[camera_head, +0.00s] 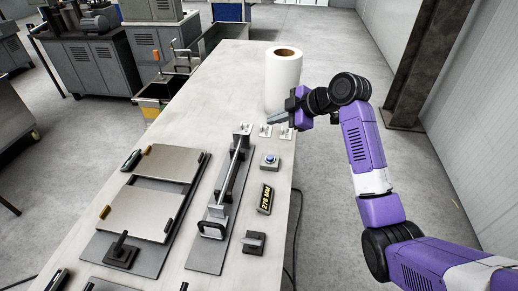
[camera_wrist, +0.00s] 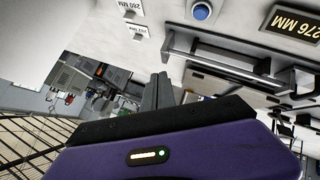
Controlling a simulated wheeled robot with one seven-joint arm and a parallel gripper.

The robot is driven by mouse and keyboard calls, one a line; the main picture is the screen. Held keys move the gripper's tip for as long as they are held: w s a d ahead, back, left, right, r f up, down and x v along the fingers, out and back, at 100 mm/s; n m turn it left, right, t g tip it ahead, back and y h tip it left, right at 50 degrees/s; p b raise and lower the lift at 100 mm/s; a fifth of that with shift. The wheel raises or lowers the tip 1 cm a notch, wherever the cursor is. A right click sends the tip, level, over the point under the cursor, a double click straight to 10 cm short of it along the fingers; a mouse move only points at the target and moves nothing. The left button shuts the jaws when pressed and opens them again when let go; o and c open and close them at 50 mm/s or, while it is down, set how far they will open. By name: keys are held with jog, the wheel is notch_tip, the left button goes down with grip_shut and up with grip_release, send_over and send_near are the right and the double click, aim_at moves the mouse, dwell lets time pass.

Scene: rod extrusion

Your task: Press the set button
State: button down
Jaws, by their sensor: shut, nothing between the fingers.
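A blue round button on a small grey box (camera_head: 270,161) sits on the table near its right edge. The button also shows at the top of the wrist view (camera_wrist: 201,11). A black display (camera_head: 265,199) reading 276 MM stands just in front of it; it shows at the top right of the wrist view (camera_wrist: 297,24). My gripper (camera_head: 272,119) is shut and empty, above the table beyond the button and apart from it. Its dark fingers show in the middle of the wrist view (camera_wrist: 158,92).
A long metal rail fixture (camera_head: 225,190) stands left of the button. A lever switch (camera_head: 254,242) is in front of the display. A white roll (camera_head: 284,78) stands behind my gripper. Small labelled pieces (camera_head: 265,130) lie near it. A flat panel fixture (camera_head: 150,205) fills the left.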

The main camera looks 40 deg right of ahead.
aim_at(273, 158)
jog(key=shift+s+a+f+n+g+y, duration=0.4)
jog(key=shift+s+a+f+n+g, duration=0.3)
jog(key=shift+n, duration=0.3)
jog(key=shift+f, duration=0.2)
jog(key=shift+f+b, duration=2.95)
jog(key=shift+f, duration=1.3)
jog(key=shift+f, duration=0.1)
jog(key=shift+f+b, duration=0.35)
jog(key=shift+f+b, duration=0.45)
jog(key=shift+f, duration=0.1)
jog(key=shift+r, duration=0.1)
jog(key=shift+r+p, duration=0.65)
jog(key=shift+r, duration=0.25)
